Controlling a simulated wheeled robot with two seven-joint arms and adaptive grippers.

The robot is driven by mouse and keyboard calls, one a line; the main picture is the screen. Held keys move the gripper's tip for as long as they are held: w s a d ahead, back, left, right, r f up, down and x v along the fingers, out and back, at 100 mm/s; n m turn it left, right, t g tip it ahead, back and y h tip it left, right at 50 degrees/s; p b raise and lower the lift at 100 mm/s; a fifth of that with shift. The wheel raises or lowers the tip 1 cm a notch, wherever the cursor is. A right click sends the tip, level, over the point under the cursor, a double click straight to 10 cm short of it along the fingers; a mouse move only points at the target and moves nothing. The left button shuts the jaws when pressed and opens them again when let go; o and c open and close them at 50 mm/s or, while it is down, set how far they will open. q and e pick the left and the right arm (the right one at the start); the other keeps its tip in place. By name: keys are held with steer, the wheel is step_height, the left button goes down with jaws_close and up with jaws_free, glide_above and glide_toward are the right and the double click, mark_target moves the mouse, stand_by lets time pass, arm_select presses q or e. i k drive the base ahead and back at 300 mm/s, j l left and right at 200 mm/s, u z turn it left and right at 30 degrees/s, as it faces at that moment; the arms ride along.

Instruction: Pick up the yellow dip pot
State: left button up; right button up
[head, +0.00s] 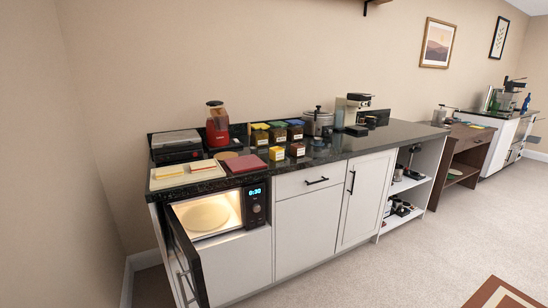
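A small yellow dip pot (277,153) with a pale label stands on the dark countertop (345,150), near its front edge. A similar small pot with a red or brown look (297,149) stands just to its right, and the two look close together. Behind them is a row of jars with yellow, green and blue lids, including a yellow-lidded jar (260,134). Neither of my grippers shows in the head view.
An open microwave (207,213) with its door swung out (184,255) is at the left end, below the counter. A dark red board (246,163), a red blender (217,124) and a silver cooker (318,122) stand near the pots.

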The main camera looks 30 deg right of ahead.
mark_target(276, 153)
steer(key=i+l, duration=0.1)
steer(key=l, duration=0.3)
steer(key=i+l, duration=0.15)
steer(key=l, duration=0.25)
steer(key=i+l, duration=0.1)
steer(key=l, duration=0.25)
steer(key=i+l, duration=0.15)
steer(key=l, duration=0.25)
